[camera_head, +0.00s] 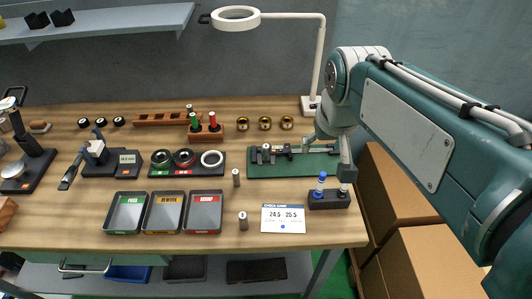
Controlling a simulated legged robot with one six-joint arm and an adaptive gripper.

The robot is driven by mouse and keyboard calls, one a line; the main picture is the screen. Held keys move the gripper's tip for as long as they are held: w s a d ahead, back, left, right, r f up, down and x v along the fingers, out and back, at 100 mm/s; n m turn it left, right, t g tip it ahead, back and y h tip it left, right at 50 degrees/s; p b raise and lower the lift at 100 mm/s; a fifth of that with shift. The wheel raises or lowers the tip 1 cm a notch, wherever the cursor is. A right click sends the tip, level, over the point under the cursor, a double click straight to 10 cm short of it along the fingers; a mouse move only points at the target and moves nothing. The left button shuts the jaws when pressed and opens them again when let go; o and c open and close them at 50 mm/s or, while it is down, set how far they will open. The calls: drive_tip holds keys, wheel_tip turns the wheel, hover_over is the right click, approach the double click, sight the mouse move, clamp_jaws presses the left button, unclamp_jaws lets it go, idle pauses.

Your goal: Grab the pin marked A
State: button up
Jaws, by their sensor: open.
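Several small grey metal pins are in view, and any letters on them are too small to read, so I cannot tell which is A. One pin (236,178) stands upright on the table right of centre, and another pin (243,221) stands nearer the front edge. More pins lie or stand on the green mat (262,170), partly hidden by my arm. My gripper (326,158) is open over the right end of the mat, above and behind the dark block (329,200). That block holds a blue-handled piece (321,184) and a second piece beside it. I see nothing between the fingers.
Trays marked pass (126,232), rework (163,234) and scrap (202,232) sit at the front. A white card (283,230) reads 24.5 25.5. A ring lamp (236,23), wooden rack (205,137) and gauge stand (30,160) are around. Cardboard boxes (400,215) stand right of the table.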

drive_tip(key=w+a+f+n+g, duration=0.1)
drive_tip(key=w+a+f, duration=0.15)
drive_tip(key=w, duration=0.35)
drive_tip(key=w+a+f+g, duration=0.1)
drive_tip(key=w+a, duration=0.2)
drive_tip(key=w, duration=0.3)
drive_tip(key=g, duration=0.2)
hover_over(266, 146)
drive_tip(key=shift+n, duration=0.3)
drive_tip(key=f, duration=0.6)
drive_tip(key=shift+w+a+f, duration=0.2)
drive_tip(key=shift+w, duration=0.15)
drive_tip(key=shift+w+f, duration=0.1)
drive_tip(key=shift+f, duration=0.15)
wheel_tip(266, 146, down, 5)
drive_tip(key=shift+f, duration=0.15)
drive_tip(key=f, duration=0.5)
drive_tip(key=shift+s+d+f, duration=0.15)
drive_tip(key=shift+s+d, duration=0.05)
drive_tip(key=shift+s, duration=0.2)
clamp_jaws()
